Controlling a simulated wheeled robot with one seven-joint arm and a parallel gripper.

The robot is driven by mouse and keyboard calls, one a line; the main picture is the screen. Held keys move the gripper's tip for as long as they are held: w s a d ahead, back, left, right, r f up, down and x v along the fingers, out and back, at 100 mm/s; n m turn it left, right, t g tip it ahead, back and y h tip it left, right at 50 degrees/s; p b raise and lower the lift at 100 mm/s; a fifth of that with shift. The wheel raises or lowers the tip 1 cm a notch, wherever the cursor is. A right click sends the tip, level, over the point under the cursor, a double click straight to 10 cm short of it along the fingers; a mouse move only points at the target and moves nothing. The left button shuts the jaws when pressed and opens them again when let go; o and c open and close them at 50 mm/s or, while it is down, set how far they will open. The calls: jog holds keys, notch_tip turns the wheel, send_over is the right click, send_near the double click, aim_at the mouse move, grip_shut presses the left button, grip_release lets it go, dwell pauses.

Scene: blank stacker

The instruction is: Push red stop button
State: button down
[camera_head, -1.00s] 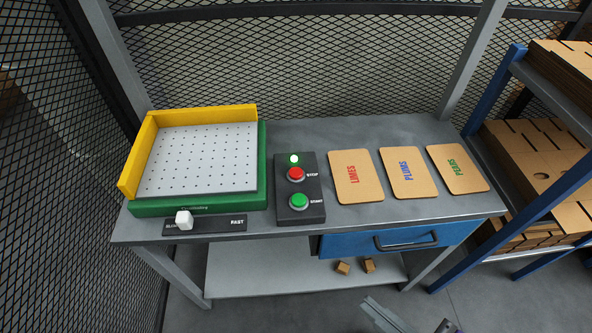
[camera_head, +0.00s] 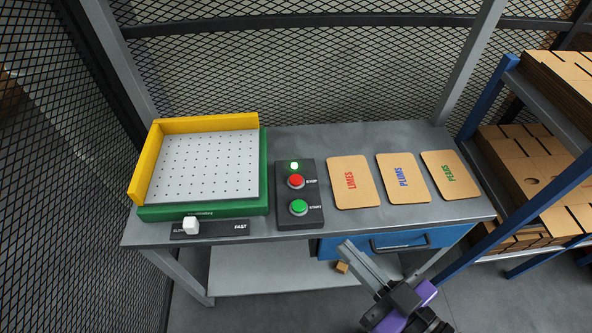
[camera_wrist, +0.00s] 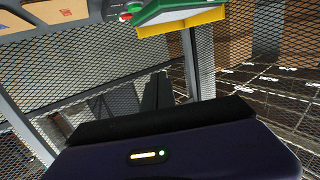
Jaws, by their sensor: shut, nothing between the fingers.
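The red stop button (camera_head: 296,181) sits on a dark control box (camera_head: 285,211) on the grey table. My gripper (camera_head: 346,246) is shut and empty, in front of the table's front edge near the blue drawer, below and to the right of the control box. The red button also shows small near the top of the wrist view (camera_wrist: 126,17).
A green and yellow perforated tray (camera_head: 203,210) and a white-knobbed speed slider (camera_head: 191,225) are left of the box. Cards marked LIMES (camera_head: 352,195), PLUMS (camera_head: 403,190) and PEARS (camera_head: 449,188) lie to the right. A blue drawer (camera_head: 370,243) is under the tabletop. A shelf of cardboard (camera_head: 520,175) stands at the right.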

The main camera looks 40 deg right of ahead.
jog(key=w+d+r+g+h+p, duration=0.1)
jog(key=w+d+r+p, duration=0.2)
jog(key=w, duration=0.5)
jog(key=w+d+r+h+p, duration=0.1)
jog(key=w+d+r+p, duration=0.1)
jog(key=w+d+p, duration=0.4)
jog(key=n+g+y+p, duration=0.35)
jog(key=n+g, duration=0.35)
jog(key=n, duration=0.4)
send_over(299, 181)
jog(key=shift+y, duration=0.45)
notch_tip(299, 181, down, 5)
jog(key=shift+f+b, duration=0.2)
jog(key=shift+b, duration=0.15)
notch_tip(299, 181, down, 9)
jog(key=b, duration=0.6)
jog(key=shift+r, duration=0.1)
jog(key=shift+f+b, duration=0.4)
